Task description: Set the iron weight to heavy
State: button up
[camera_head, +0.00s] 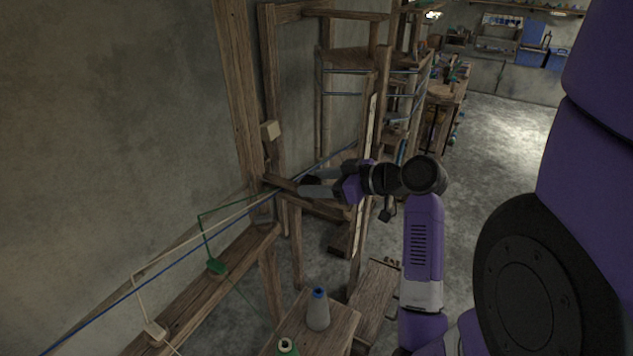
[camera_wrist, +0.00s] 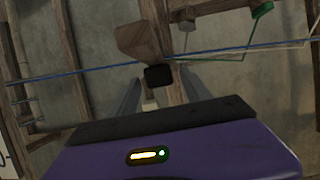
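My gripper (camera_head: 303,184) is at the loom frame near the middle of the head view, with its fingers pointing left towards a wooden beam. In the wrist view my gripper (camera_wrist: 160,77) has its two grey fingers spread apart. A small dark block (camera_wrist: 158,76), which looks like the iron weight, shows between the fingertips against the end of a wooden piece. I see no contact between it and the fingers. In the head view the dark patch by the fingertips is too unclear to tell weight from finger. No heavy or light mark is readable.
A blue cord (camera_head: 105,308) runs along the loom past my gripper. A pale block (camera_head: 271,130) is on the upright post. Floor is open at right.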

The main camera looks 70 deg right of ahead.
jog(key=b+v, duration=0.1)
jog(key=v, duration=0.6)
jog(key=shift+s+a+r, duration=0.1)
jog(key=shift+s+r, duration=0.05)
jog(key=shift+s, duration=0.2)
dwell(0.4)
